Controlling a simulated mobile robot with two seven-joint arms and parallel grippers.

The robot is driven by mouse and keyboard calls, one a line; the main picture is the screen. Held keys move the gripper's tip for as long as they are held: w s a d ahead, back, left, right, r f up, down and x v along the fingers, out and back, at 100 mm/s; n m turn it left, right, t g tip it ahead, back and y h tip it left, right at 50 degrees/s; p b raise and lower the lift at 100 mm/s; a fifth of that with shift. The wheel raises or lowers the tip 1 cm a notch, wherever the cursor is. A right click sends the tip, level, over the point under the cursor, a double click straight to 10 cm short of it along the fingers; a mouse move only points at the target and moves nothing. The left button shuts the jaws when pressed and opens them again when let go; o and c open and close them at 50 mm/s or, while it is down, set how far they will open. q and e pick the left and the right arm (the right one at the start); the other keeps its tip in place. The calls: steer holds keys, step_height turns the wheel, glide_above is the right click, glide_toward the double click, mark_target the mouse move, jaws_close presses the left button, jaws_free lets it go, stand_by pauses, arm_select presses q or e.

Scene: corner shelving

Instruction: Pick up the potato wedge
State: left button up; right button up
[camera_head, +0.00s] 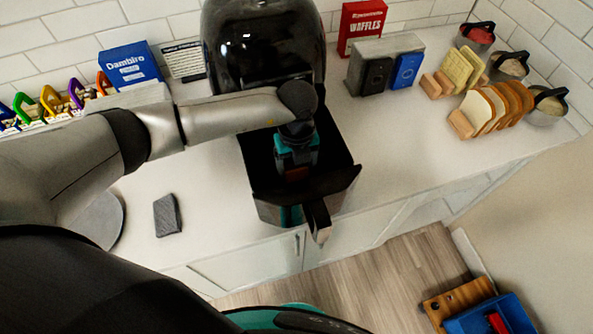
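My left arm reaches in from the left, and its gripper (297,170) points down into the open black basket (345,165) of the air fryer (262,45). A small reddish-brown patch shows at the gripper's lower end. I cannot tell whether it is the potato wedge or part of the gripper. No potato wedge can be made out clearly; the gripper and basket walls hide much of the inside. The finger opening is too small and dark to judge. My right gripper is not in view.
The basket handle (318,220) juts past the counter's front edge. A dark grey block (167,215) lies on the counter at left. Bread slices in a wooden rack (495,108), lidded pots and a red waffles box (360,27) stand right and back. Counter right of the basket is clear.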

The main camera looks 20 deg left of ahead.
arm_select(q)
steer(key=c, duration=0.8)
steer(key=shift+r, duration=0.15)
